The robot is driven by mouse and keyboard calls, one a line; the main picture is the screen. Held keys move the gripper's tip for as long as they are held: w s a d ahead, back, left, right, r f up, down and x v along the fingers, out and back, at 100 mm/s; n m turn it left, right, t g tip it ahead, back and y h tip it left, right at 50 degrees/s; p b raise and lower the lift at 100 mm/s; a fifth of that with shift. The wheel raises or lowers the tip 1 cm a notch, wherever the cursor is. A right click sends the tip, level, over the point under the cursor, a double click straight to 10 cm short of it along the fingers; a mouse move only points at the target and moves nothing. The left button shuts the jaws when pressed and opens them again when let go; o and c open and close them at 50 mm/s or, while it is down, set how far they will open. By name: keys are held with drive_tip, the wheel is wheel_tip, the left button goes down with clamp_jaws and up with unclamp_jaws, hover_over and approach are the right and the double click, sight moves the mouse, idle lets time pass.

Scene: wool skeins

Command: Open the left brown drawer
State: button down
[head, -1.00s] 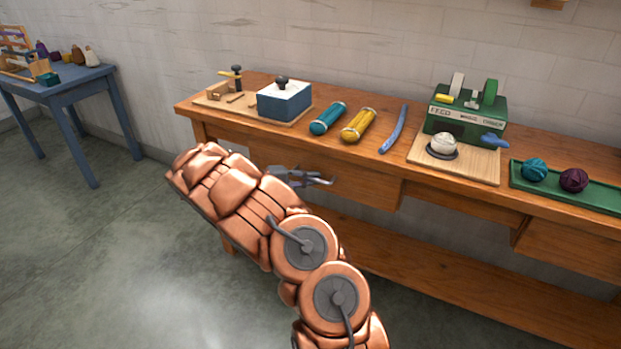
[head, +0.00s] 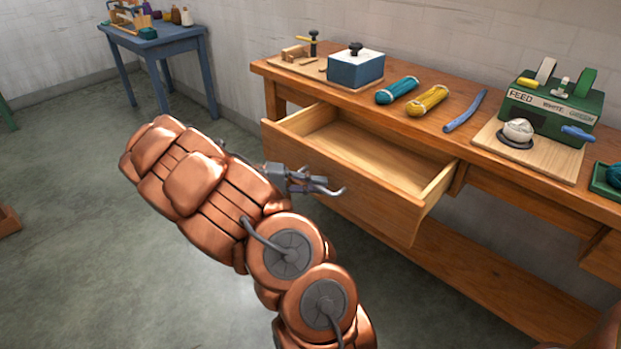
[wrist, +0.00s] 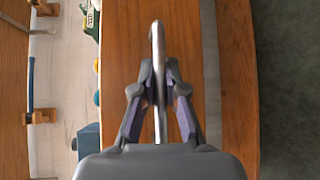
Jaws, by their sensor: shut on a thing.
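The left brown drawer (head: 375,201) stands pulled well out of the wooden workbench, and its inside looks empty in the head view. My gripper (head: 325,189) is in front of the drawer's front panel. In the wrist view my gripper (wrist: 159,98) is shut on the drawer's metal handle (wrist: 158,45), a slim bar between the two fingers. The brown drawer front (wrist: 122,60) fills the middle of that view.
On the workbench (head: 440,140) lie a blue-white box (head: 355,69), a teal skein (head: 397,90), a yellow skein (head: 428,100), a blue curved tool (head: 465,111) and a green machine (head: 548,105). A blue table (head: 160,45) stands at the back left. The floor at left is mostly clear.

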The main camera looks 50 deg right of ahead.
drive_tip(key=shift+w+a, duration=0.1)
drive_tip(key=shift+a, duration=0.4)
drive_tip(key=c, duration=1.2)
unclamp_jaws()
drive_tip(key=shift+a, duration=0.1)
drive_tip(key=v, duration=0.7)
drive_tip(key=shift+w+a+r, duration=0.1)
